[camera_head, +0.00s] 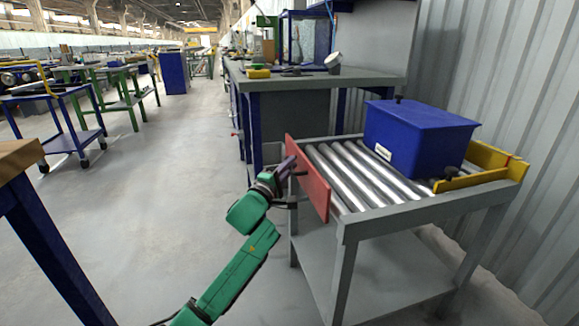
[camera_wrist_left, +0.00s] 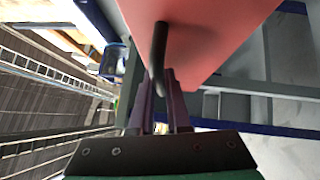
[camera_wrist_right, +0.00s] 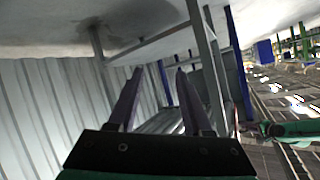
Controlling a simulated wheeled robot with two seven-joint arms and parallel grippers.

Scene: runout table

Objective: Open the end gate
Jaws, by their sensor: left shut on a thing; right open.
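The end gate is a red panel (camera_head: 309,178) standing across the left end of the roller table (camera_head: 372,212). A dark handle (camera_wrist_left: 159,50) sticks out from the gate's outer face (camera_wrist_left: 205,35) in the left wrist view. My left gripper (camera_head: 288,168) is at the gate's outer side, its fingers (camera_wrist_left: 166,95) shut on the handle. The exact contact is partly hidden by the fingers. My right gripper (camera_wrist_right: 157,75) shows only in its own wrist view; it is open with nothing between its fingers.
A blue lidded box (camera_head: 420,137) stands on the rollers, away from the gate. Yellow guides (camera_head: 487,167) edge the table's right end. A grey-topped workbench (camera_head: 310,80) stands behind it. The floor (camera_head: 140,220) left of the gate is clear.

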